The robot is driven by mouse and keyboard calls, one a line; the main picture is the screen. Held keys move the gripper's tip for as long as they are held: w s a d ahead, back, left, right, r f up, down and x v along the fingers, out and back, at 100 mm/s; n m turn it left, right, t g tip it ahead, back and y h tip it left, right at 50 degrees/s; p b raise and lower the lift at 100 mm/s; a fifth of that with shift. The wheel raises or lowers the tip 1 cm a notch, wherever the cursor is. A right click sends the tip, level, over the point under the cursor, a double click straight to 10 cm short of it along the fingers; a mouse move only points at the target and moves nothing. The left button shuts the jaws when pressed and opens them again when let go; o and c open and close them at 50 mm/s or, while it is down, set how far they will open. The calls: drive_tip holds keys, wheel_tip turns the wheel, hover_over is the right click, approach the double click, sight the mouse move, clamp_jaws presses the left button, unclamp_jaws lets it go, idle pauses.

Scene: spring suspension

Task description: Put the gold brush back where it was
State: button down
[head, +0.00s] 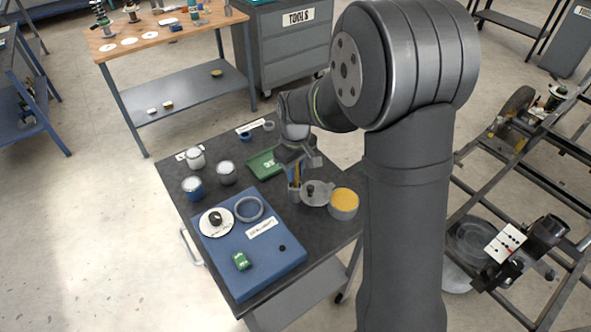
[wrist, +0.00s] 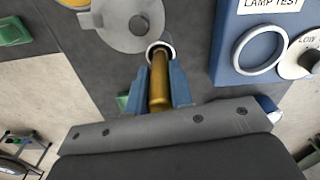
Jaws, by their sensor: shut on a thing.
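The gold brush (wrist: 159,82) is a gold rod between the blue fingers of my gripper (wrist: 160,88), which is shut on it. In the wrist view its far end meets a small round holder with a pale rim (wrist: 158,48). In the head view my gripper (head: 295,172) points down over this small grey holder (head: 294,193), and a little of the gold brush (head: 297,173) shows between the fingers. The brush's lower end is hidden, so I cannot tell how deep it sits in the holder.
A grey lid with a knob (head: 317,194) and a can of yellow stuff (head: 344,204) stand right of the holder. A green tray (head: 262,164) lies behind. A blue panel box (head: 278,264) is at the front left, with several jars beyond it.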

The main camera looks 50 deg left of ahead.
drive_tip(key=shift+f, duration=0.1)
drive_tip(key=c, duration=1.3)
unclamp_jaws()
wheel_tip(320, 180, up, 12)
drive_tip(key=shift+r, duration=0.15)
wheel_tip(320, 180, down, 12)
drive_tip(key=shift+r, duration=1.65)
